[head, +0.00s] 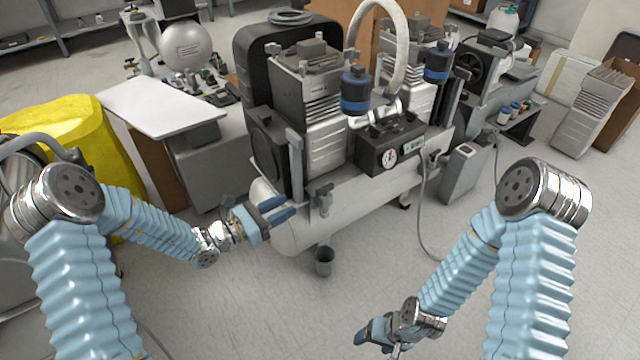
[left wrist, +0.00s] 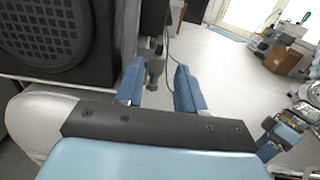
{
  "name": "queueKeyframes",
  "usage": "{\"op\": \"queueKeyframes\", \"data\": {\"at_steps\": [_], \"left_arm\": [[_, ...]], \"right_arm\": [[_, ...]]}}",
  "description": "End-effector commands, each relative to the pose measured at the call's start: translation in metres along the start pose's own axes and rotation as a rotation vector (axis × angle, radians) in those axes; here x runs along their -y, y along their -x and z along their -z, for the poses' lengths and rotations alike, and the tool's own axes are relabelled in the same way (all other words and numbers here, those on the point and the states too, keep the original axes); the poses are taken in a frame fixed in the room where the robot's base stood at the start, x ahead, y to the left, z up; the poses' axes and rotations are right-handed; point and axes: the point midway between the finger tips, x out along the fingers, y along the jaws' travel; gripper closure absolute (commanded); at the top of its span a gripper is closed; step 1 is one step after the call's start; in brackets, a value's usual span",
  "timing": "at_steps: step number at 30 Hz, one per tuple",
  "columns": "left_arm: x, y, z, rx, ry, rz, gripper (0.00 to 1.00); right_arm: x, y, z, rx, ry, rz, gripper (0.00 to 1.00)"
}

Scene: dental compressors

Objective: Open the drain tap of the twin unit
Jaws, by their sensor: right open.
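The twin unit has a white horizontal tank (head: 375,195) with two finned pump heads (head: 322,125) on top. A grey tap-like fitting (head: 322,198) hangs on the front of the tank, above a small grey cup; I take it for the drain tap. My left gripper (head: 281,208) is open just left of this fitting, its fingers pointing at it and apart from it. In the left wrist view, a grey fitting (left wrist: 155,68) shows beyond and between the open fingers (left wrist: 160,88). My right gripper (head: 372,336) is low at the front, open and away from the unit.
A gauge box (head: 390,148) sits on the unit's front, with a hose running down to the floor. A yellow-covered object (head: 70,130) and a white-topped bench (head: 165,105) stand left. Front floor is mostly clear.

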Motion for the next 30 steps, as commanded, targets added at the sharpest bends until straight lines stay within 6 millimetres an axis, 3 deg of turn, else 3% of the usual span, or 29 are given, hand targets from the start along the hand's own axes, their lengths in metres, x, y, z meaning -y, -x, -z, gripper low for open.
{"op": "queueKeyframes", "data": {"at_steps": [9, 15, 28, 30], "left_arm": [[0.002, -0.074, 0.001, 0.001, -0.001, 0.006, 0.62], [0.002, -0.105, 0.001, 0.000, -0.001, 0.004, 0.62], [0.002, -0.117, 0.001, -0.002, 0.001, 0.003, 0.62], [0.002, -0.116, 0.001, -0.001, 0.001, 0.003, 0.72]], "right_arm": [[-0.002, -0.006, 0.000, 0.001, 0.000, 0.001, 0.29], [-0.002, -0.007, 0.000, 0.002, 0.001, 0.002, 0.29], [-0.002, -0.008, 0.000, 0.002, 0.001, 0.002, 0.29], [-0.002, -0.008, 0.000, 0.002, 0.001, 0.002, 0.29]]}}
